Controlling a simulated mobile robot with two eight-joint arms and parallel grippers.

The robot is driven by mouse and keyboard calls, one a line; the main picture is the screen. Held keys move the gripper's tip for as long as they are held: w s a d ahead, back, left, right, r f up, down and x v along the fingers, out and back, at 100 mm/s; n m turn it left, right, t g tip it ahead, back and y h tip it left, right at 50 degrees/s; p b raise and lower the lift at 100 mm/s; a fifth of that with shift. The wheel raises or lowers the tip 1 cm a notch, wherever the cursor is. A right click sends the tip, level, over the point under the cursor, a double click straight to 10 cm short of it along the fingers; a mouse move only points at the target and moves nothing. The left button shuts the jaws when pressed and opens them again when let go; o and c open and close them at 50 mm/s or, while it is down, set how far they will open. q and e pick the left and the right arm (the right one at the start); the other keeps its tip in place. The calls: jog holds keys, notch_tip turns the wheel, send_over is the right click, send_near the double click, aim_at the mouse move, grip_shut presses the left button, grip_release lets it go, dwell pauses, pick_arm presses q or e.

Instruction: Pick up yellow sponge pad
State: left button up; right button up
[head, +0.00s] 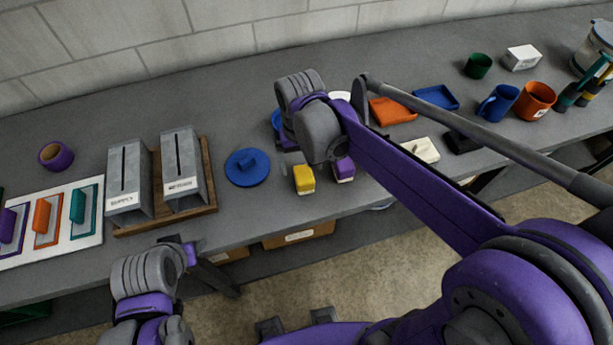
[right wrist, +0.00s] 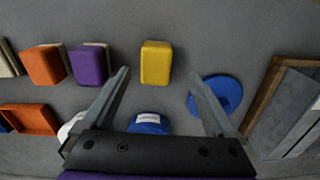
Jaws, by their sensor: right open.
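The yellow sponge pad (head: 303,179) is a small block lying on the grey bench, near its front edge in the head view. In the right wrist view the yellow pad (right wrist: 156,62) shows whole, just beyond and between the line of my fingertips. My right gripper (right wrist: 160,75) is open and empty, with one finger to each side of the pad's line and apart from it. In the head view my right wrist and arm hide most of this gripper. My left gripper (head: 188,252) is low at the bench's front edge, and its fingers are unclear.
A purple pad (right wrist: 88,65) and an orange pad (right wrist: 42,66) lie left of the yellow one in the wrist view. A blue disc (head: 247,167) with a knob lies to its left in the head view. Grey slotted boxes (head: 183,166) stand farther left.

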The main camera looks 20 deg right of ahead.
aim_at(304, 174)
notch_tip(304, 174, down, 2)
jog(key=shift+f, duration=0.1)
jog(key=shift+w+d+f, duration=0.1)
jog(key=shift+d+f, duration=0.05)
jog(key=shift+f, duration=1.2)
jog(key=shift+w+d+f, duration=0.1)
jog(key=shift+d+f, duration=0.05)
jog(key=shift+f, duration=1.2)
jog(key=shift+c, duration=0.3)
jog(key=c, duration=1.4)
jog(key=shift+r, duration=0.1)
